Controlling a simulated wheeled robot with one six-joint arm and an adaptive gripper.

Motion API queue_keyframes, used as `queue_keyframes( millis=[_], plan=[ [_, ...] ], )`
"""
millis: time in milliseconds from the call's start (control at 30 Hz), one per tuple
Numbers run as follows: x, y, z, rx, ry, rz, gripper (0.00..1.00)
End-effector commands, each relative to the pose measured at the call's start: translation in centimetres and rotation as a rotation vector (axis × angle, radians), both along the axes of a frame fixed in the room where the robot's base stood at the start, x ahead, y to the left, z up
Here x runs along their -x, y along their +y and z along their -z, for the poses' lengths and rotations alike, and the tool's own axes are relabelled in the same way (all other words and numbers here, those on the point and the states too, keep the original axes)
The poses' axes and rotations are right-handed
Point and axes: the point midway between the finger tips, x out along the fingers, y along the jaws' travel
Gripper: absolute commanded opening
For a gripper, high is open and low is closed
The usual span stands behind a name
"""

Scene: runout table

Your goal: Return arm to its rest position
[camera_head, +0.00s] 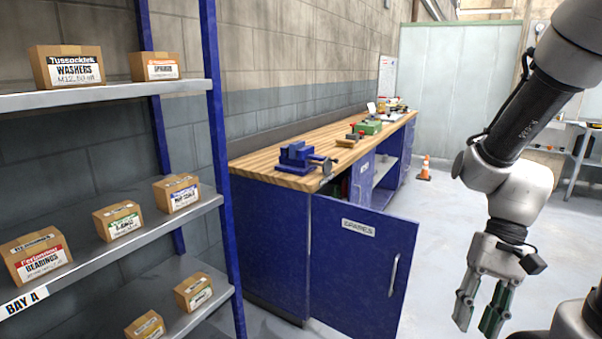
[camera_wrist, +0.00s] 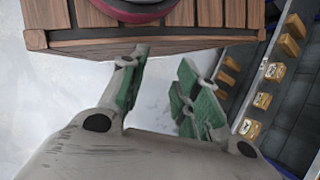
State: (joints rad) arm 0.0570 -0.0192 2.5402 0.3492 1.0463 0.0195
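My gripper (camera_head: 483,306) hangs fingers-down at the right side of the head view, over the pale floor and to the right of the workbench. Its two green-padded fingers stand apart with nothing between them. In the wrist view my gripper (camera_wrist: 158,82) also shows open and empty, with floor behind the fingers. My arm comes down from the upper right, bent at the elbow.
The blue workbench (camera_head: 262,168) has its SPARES door (camera_head: 360,262) swung open. A blue vise (camera_head: 300,158) stands on it. Boxes fill the shelf rack (camera_head: 100,97) at left. A wooden edge (camera_wrist: 150,43) crosses the wrist view. An orange cone (camera_head: 425,170) stands behind.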

Motion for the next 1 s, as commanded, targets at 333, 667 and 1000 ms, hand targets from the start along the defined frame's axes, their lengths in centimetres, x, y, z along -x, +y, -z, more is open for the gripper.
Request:
queue_keyframes(
  millis=[333,667,1000],
  plan=[
    [-1.8,-3.6,-2.6,0.124,-0.183,-0.145,0.32],
    [-3.1,-6.5,-12.3,0.306,-0.652,-0.261,0.32],
    [-2.3,-6.4,-15.2,0.328,-0.79,-0.258,0.32]
  ],
)
